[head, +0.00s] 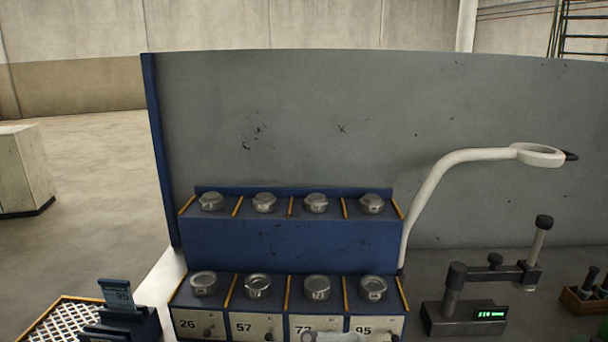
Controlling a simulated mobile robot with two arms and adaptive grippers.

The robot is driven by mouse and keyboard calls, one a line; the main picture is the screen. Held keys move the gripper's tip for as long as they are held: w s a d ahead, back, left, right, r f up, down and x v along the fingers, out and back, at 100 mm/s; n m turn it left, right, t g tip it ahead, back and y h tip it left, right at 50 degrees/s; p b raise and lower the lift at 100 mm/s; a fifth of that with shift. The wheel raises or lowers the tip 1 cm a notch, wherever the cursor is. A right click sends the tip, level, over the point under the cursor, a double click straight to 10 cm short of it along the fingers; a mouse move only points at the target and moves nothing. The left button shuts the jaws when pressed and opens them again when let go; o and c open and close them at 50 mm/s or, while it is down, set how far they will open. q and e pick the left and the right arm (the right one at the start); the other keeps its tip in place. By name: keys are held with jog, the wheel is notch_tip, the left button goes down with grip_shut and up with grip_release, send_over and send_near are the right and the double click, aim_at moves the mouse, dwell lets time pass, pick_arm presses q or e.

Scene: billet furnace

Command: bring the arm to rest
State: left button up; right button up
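Neither my left nor my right gripper can be made out in the head view. A pale rounded piece shows at the bottom edge, in front of the lower rack drawers; too little of it is in the picture to tell what it is. The blue two-tier rack (290,243) stands on the bench against the grey panel. Its upper tier holds a row of lidded metal tins (264,202), and its lower tier holds another row (257,286). The drawer fronts read 26, 57, a partly covered number, and 95.
A white ring lamp (540,155) arches from behind the rack. A dark gauge with a green display (468,318) stands right of the rack. A wooden holder (584,300) is at far right. A blue card stand (130,322) and white grid tray (62,325) are at lower left.

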pick_arm(q)
jog(key=w+a+r+n+t+h, duration=0.25)
jog(key=w+a+n+t, duration=0.5)
jog(key=t, duration=0.75)
jog(key=w+a+f+n+t+y, duration=0.9)
jog(key=w+n+t+y, duration=0.1)
jog(key=n+y, duration=0.9)
jog(key=s+a+f+g+y, duration=0.2)
jog(key=s+f+g, duration=0.1)
jog(key=f, duration=0.5)
jog(key=s+a+f+g+y, duration=0.2)
jog(key=f+g, duration=0.3)
jog(key=f, duration=0.4)
jog(key=s+a+f+n+g+y, duration=0.1)
jog(key=s+a+f+g+y, duration=0.1)
jog(key=f, duration=0.6)
jog(key=shift+s+a+f+g, duration=0.25)
jog(key=shift+s+a+g, duration=0.65)
jog(key=shift+s+a, duration=0.2)
jog(key=s+f+m+g, duration=0.2)
jog(key=s+f+g, duration=0.45)
jog(key=s, duration=0.45)
notch_tip(320, 180, down, 27)
jog(key=s, duration=0.2)
jog(key=s+a+f+g, duration=0.2)
jog(key=s+a+f, duration=0.1)
jog(key=s+f, duration=1.3)
jog(key=shift+s, duration=0.3)
